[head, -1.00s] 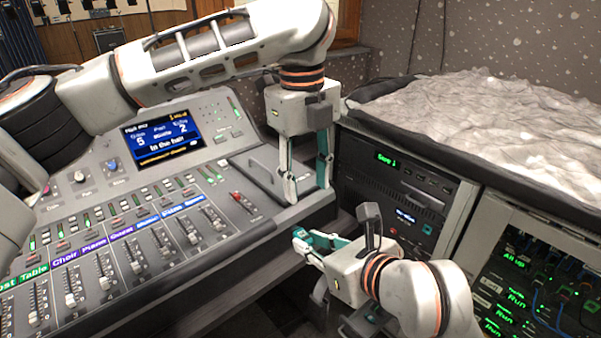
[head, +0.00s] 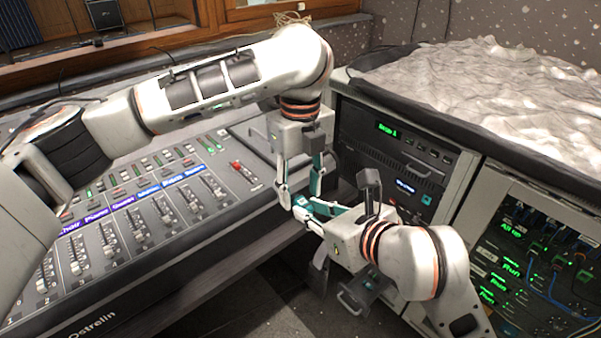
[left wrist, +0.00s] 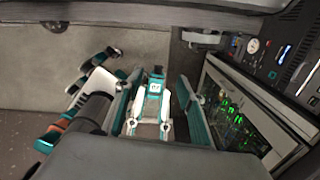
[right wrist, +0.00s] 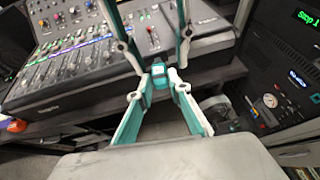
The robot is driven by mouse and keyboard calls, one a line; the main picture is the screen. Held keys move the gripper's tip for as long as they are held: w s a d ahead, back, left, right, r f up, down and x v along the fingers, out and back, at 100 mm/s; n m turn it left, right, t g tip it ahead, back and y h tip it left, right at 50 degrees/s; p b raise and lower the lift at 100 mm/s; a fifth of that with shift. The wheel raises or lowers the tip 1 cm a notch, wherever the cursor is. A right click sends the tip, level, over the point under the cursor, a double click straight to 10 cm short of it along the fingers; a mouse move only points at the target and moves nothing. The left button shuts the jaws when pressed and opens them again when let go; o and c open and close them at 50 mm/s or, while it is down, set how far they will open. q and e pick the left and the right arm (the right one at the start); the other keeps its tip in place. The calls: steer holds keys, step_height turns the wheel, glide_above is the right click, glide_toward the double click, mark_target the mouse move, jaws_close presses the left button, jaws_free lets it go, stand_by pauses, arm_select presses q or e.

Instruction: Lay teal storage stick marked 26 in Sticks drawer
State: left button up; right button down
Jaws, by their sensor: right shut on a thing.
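The teal storage stick (right wrist: 160,76) is small and is held between the fingertips of my right gripper (head: 299,211). In the left wrist view the stick (left wrist: 155,88) shows a white label with a dark number too small to read surely. My left gripper (head: 301,193) hangs fingers-down above the right one. Its two fingers stand apart on either side of the stick, and I see no contact. A dark piece with a handle (head: 353,302) sits low behind my right arm; I cannot tell whether it is the Sticks drawer.
The fader console (head: 130,235) fills the left, close beside both grippers. A rack with a green display (head: 395,150) stands behind them. An open patch cabinet (head: 530,260) is at the right. A crumpled grey cover (head: 490,95) lies on top. Dark floor shows below.

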arm_select(q)
steer(key=shift+f, duration=0.4)
jaws_close()
arm_select(e)
steer(key=c, duration=1.8)
jaws_free()
steer(key=shift+a, duration=0.1)
